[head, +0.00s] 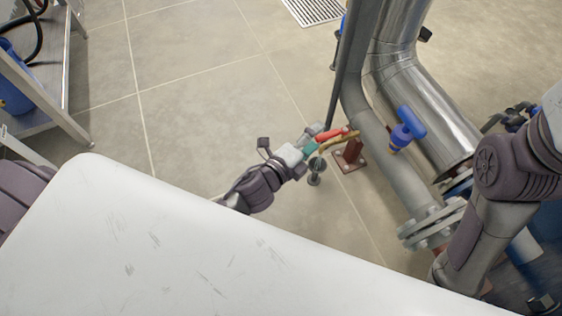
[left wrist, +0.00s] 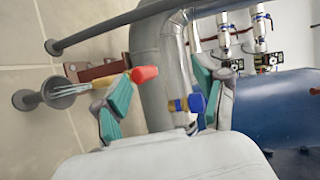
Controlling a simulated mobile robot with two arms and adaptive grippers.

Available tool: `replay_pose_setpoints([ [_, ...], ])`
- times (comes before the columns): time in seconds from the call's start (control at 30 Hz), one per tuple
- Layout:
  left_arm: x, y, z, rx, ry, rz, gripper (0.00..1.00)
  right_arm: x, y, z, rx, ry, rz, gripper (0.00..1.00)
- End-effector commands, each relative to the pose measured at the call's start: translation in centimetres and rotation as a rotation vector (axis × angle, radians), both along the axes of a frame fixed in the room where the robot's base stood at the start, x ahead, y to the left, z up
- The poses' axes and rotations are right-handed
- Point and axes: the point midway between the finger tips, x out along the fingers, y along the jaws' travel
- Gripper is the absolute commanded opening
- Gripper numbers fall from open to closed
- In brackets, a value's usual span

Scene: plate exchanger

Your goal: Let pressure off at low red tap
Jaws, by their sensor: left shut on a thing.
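The low red tap has a red handle (head: 331,134) on a brass valve near the floor, beside the grey pipe; its red end also shows in the left wrist view (left wrist: 146,73). My left gripper (head: 311,146), with green finger pads, is at this tap and shut on it. In the left wrist view my left gripper's fingers (left wrist: 165,88) stand to either side, and the red handle is by the left finger. The exact contact is partly hidden. My right arm comes in at the right, with its gripper out of view.
A blue-handled tap (head: 405,128) sits on the grey pipe (head: 385,150) to the right. A brown foot plate (head: 349,156) and a round funnel (left wrist: 64,88) stand close to the red tap. Open tiled floor (head: 200,70) lies to the left.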

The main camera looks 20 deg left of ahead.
Motion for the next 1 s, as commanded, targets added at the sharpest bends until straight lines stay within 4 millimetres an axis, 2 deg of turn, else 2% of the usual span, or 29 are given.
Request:
replay_pose_setpoints([
  [0.03, 0.0, 0.0, 2.0, -0.013, -0.039, -0.007, 0.42, 0.0, 0.0, 0.2, 0.000, 0.001, 0.000, 0.44],
  [1.0, -6.5, 2.7, 1.2, -0.011, -0.023, -0.008, 0.42, 0.0, 0.0, -0.1, 0.000, 0.002, -0.001, 0.44],
])
